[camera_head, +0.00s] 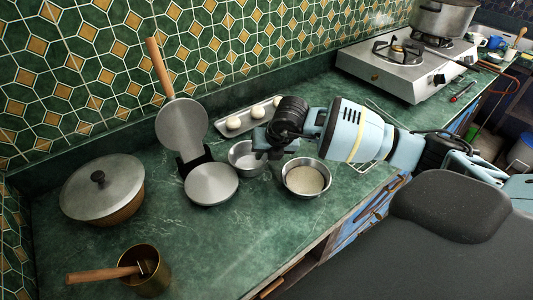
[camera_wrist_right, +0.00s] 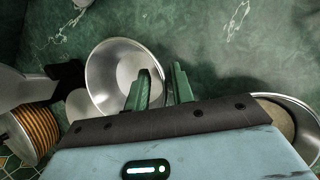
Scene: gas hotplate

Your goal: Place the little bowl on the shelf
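The little bowl (camera_head: 240,161), metal and empty, stands upright on the green counter. In the right wrist view the little bowl (camera_wrist_right: 103,78) is left of centre. My right gripper (camera_head: 266,151) is low at the bowl's right side. In the wrist view its green fingers (camera_wrist_right: 161,84) are apart, one over the bowl's inside and one outside, with the right rim between them. Whether they touch the rim is unclear. My left gripper is out of view. I cannot clearly make out a shelf.
A larger metal bowl (camera_head: 290,190) with pale contents stands close right of the gripper. A tortilla press (camera_head: 211,184) stands just left. A lidded pot (camera_head: 103,187), a brass cup (camera_head: 150,278), an egg tray (camera_head: 231,132) and a gas hotplate (camera_head: 394,72) share the counter. The front middle is clear.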

